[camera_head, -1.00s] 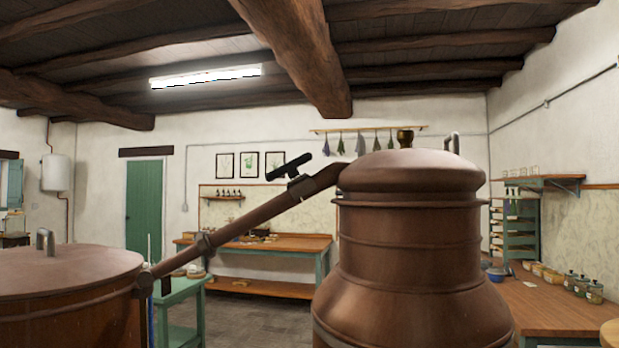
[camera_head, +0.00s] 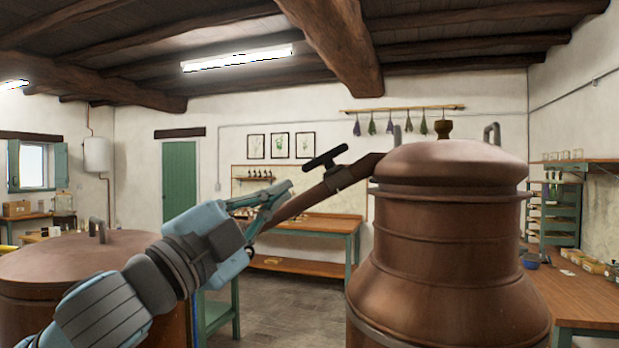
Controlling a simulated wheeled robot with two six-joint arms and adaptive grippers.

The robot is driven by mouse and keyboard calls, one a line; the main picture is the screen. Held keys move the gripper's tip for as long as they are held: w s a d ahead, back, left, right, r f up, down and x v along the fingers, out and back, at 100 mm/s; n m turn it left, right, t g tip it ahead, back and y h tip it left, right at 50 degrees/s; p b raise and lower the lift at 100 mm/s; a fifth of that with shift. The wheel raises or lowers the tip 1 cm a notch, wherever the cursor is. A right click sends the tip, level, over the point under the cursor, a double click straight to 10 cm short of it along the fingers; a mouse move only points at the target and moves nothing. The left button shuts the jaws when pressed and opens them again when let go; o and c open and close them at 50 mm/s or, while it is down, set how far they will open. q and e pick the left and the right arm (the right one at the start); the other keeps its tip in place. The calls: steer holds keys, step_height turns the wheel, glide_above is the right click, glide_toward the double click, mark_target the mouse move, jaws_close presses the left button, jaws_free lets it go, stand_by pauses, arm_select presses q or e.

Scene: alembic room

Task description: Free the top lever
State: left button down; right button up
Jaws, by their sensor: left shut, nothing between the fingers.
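The top lever (camera_head: 326,158) is a short black T-shaped handle on the upper part of the slanting copper pipe (camera_head: 297,207). The pipe runs up to the domed head of the large copper still (camera_head: 440,225) on the right. My left gripper (camera_head: 286,188) reaches up from the lower left, with its fingers shut and empty. Its tips are in front of the pipe in the picture, just left of and below the lever. A gap shows between the tips and the lever. My arm hides the lower pipe. My right gripper is out of view.
A lower copper vessel (camera_head: 60,262) with a looped handle stands at the left, partly behind my arm. A wooden bench (camera_head: 310,224) stands by the back wall. A worktop (camera_head: 580,305) with jars is at the right. Open floor shows between the vessels.

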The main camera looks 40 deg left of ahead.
arm_select(q)
steer(key=p, duration=0.8)
glide_toward(326, 162)
step_height(326, 162, up, 3)
steer(key=w+d, duration=0.1)
steer(key=d, duration=0.2)
steer(key=w+a, duration=0.1)
steer(key=w, duration=0.1)
steer(key=w+a, duration=0.1)
steer(key=a, duration=0.1)
steer(key=shift+w+f, duration=0.35)
steer(key=shift+f, duration=0.05)
steer(key=shift+d, duration=0.1)
steer(key=shift+a+f+m+h+b, duration=0.1)
steer(key=shift+a+m+h+b, duration=0.25)
steer(key=shift+h, duration=0.45)
steer(key=shift+m+h, duration=0.65)
steer(key=shift+h, duration=0.15)
